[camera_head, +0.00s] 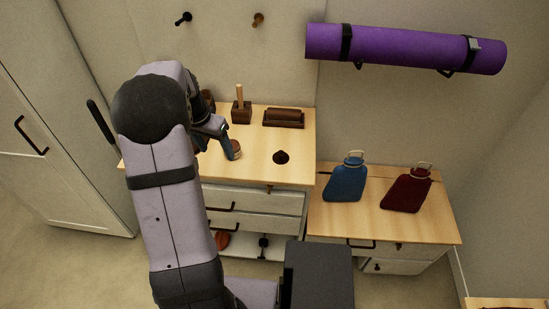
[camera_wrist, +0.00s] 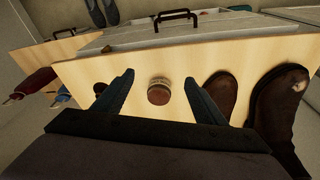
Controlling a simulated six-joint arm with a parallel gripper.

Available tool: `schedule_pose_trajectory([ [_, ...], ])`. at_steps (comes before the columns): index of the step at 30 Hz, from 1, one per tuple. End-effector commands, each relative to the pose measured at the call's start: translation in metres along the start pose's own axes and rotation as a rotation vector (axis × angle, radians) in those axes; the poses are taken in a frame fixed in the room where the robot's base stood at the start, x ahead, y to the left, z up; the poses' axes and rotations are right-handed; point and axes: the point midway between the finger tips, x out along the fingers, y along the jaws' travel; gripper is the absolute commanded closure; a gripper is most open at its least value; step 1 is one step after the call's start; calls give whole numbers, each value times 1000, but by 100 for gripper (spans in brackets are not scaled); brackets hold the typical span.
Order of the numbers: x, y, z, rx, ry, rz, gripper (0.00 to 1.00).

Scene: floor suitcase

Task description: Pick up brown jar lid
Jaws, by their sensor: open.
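The brown jar lid (camera_wrist: 158,96) is a round brown disc on top of a small, paler-sided jar on the wooden tabletop. In the wrist view it lies between the two fingers of my gripper (camera_wrist: 159,78), with a clear gap on each side. In the head view the brown jar (camera_head: 236,150) is partly hidden behind a finger of my gripper (camera_head: 217,146). My gripper is open and empty. Its height above the lid is hard to judge.
A dark brown lump (camera_head: 281,157) lies right of the jar. Brown boots (camera_wrist: 220,92) stand close to one finger in the wrist view. A brush on a stand (camera_head: 284,118) and a wooden block with a handle (camera_head: 241,112) are behind.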

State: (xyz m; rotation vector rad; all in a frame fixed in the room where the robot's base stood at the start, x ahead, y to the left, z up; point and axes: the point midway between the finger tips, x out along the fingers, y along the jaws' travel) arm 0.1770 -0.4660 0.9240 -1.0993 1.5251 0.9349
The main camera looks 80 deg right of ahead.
Motion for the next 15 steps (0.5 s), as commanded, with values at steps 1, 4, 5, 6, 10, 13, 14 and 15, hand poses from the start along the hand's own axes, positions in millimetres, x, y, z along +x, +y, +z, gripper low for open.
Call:
schedule_pose_trajectory([
  [1, 12, 25, -25, 98, 6, 18, 35],
  [4, 26, 67, -62, 253, 23, 44, 35],
  [5, 29, 78, -70, 292, 28, 51, 35],
  [6, 33, 92, -80, 339, 33, 58, 35],
  [10, 41, 124, -100, 443, 47, 77, 35],
  [13, 44, 136, -106, 479, 51, 84, 35],
  [14, 44, 138, -107, 484, 52, 85, 35],
  [15, 44, 140, -108, 488, 53, 85, 35],
])
